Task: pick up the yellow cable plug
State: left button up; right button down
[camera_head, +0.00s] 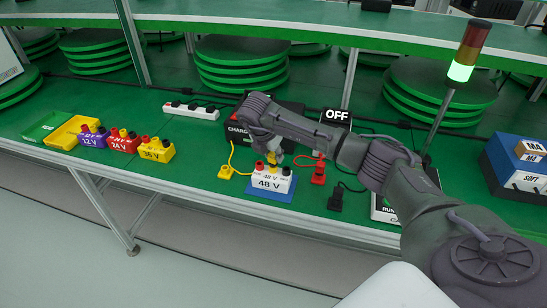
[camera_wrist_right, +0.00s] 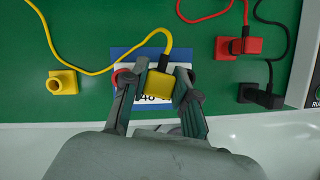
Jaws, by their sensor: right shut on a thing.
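The yellow cable plug (camera_wrist_right: 160,84) is between the fingers of my right gripper (camera_wrist_right: 158,88) in the right wrist view. My right gripper is shut on it. In the head view this gripper (camera_head: 270,150) is over the white 48 V box (camera_head: 272,184), with the yellow plug (camera_head: 272,159) just below the fingers. The box stands on a blue mat (camera_head: 258,195). I cannot tell whether the plug touches the box. A yellow cable (camera_wrist_right: 105,68) runs from the plug up and left. My left gripper is not in view.
A yellow holder (camera_wrist_right: 62,83) with an open hole stands left of the box. A red plug (camera_head: 318,172) and black plug (camera_head: 336,198) are on the right. Purple, red and yellow voltage boxes (camera_head: 124,142) stand at left. A beacon lamp (camera_head: 467,50) rises at right.

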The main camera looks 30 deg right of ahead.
notch_tip(320, 180, up, 3)
jog(key=shift+w+f+b, duration=0.1)
jog(key=shift+f+b, duration=0.1)
jog(key=shift+b, duration=0.1)
jog(key=s+d+r+b, duration=0.2)
jog(key=s+d+r, duration=0.5)
jog(key=s, duration=0.2)
jog(key=shift+d+r, duration=0.15)
jog(key=shift+r, duration=0.1)
jog(key=shift+s, duration=0.1)
